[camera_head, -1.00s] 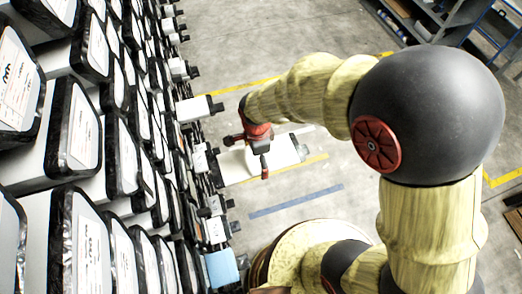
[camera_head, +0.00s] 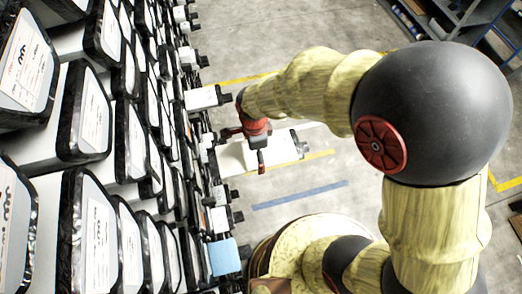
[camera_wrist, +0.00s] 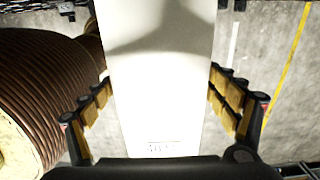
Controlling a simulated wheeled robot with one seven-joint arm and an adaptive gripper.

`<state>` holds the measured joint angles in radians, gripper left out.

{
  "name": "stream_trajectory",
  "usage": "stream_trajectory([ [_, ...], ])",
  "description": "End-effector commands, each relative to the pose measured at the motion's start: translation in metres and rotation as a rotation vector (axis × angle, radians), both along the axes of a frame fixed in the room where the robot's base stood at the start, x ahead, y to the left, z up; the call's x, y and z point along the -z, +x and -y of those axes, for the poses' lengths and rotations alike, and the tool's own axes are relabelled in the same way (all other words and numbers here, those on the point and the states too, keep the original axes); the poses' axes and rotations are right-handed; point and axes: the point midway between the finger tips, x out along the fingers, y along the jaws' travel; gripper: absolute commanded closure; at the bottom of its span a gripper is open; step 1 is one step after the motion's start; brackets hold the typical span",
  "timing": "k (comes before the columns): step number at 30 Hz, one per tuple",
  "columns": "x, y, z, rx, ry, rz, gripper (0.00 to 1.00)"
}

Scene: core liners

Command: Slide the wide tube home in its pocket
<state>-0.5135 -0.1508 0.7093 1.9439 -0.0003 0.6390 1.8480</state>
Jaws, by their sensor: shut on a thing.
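The wide tube is a long white box-like piece (camera_head: 283,147), lying roughly level across the aisle in the head view. Its left end meets the front of the rack of tubes; whether that end is inside a pocket is hidden. A dark fitting sits at its right end. My gripper (camera_head: 257,150), with red parts, is shut on the tube near its middle. In the wrist view the tube (camera_wrist: 160,75) runs straight up the picture between my gripper's yellow-padded fingers (camera_wrist: 164,108), with a printed label at its near end.
The rack (camera_head: 100,120) fills the left side, packed with light tubes with black-rimmed, labelled ends. Several tubes, including a white one (camera_head: 203,97) and a light blue one (camera_head: 223,257), jut into the aisle. Concrete floor with yellow and blue tape (camera_head: 300,195) is open. Shelving (camera_head: 450,25) stands at top right.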

Motion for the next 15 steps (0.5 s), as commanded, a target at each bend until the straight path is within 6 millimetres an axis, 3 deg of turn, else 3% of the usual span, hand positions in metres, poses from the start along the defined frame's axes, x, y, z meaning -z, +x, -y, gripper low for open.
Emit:
stream_trajectory([
  [15,-0.002,-0.005,-0.030,0.000,0.003,0.004,0.74],
])
